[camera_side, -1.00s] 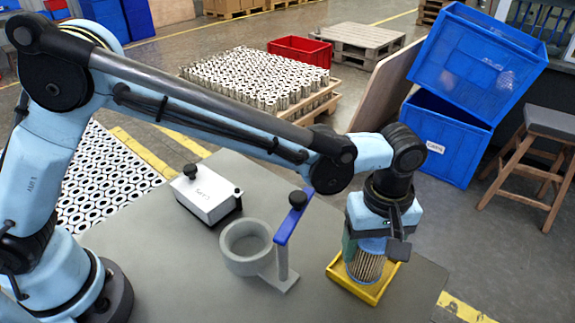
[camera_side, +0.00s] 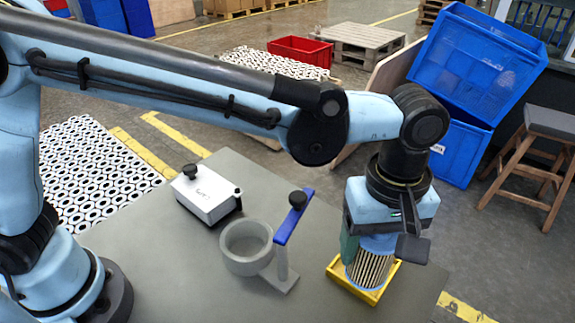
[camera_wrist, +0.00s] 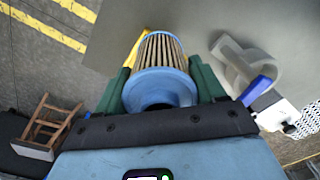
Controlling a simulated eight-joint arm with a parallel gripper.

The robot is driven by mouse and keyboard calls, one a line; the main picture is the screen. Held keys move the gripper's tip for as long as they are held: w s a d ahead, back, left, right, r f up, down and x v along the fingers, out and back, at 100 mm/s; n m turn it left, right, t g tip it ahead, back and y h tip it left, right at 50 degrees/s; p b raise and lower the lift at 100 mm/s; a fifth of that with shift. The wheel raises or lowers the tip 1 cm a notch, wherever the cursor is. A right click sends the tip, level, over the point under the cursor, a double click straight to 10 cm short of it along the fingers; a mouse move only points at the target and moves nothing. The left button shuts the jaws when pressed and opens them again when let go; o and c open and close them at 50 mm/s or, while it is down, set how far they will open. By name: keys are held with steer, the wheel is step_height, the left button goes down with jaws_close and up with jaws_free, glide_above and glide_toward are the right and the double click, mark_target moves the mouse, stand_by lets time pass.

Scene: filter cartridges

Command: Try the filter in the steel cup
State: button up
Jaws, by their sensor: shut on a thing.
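A pleated tan filter with blue end caps (camera_side: 369,269) is upright between the jaws of my gripper (camera_side: 374,250) at the right of the side view. The wrist view also shows the filter (camera_wrist: 160,55), with a green finger on each side of its blue cap. The filter is over the yellow tray (camera_side: 346,283); I cannot tell whether its bottom touches the tray. The steel cup (camera_side: 233,262) is a grey open ring to the left of the gripper, and its opening looks empty. Beside it stands a post with a blue swing arm (camera_side: 296,220) and black knob.
A white box with a black knob (camera_side: 208,199) stands behind the cup on the grey table (camera_side: 180,270). The post and blue arm stand between gripper and cup. A wooden stool (camera_side: 530,150) and blue crates (camera_side: 480,65) are off the table.

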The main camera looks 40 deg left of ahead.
mark_target(374, 268)
steer(key=s+d+r, duration=0.2)
steer(key=s+r, duration=0.2)
steer(key=s, duration=0.2)
step_height(374, 268, up, 11)
steer(key=w+a+n, duration=0.2)
steer(key=a+n, duration=0.3)
steer(key=a, duration=0.8)
steer(key=s+a+n, duration=0.2)
steer(key=a+n, duration=0.2)
steer(key=a, duration=0.5)
step_height(374, 268, down, 17)
steer(key=shift+w, duration=0.25)
steer(key=shift+f, duration=0.5)
stand_by(0.8)
steer(key=o, duration=1.2)
steer(key=shift+c, duration=0.2)
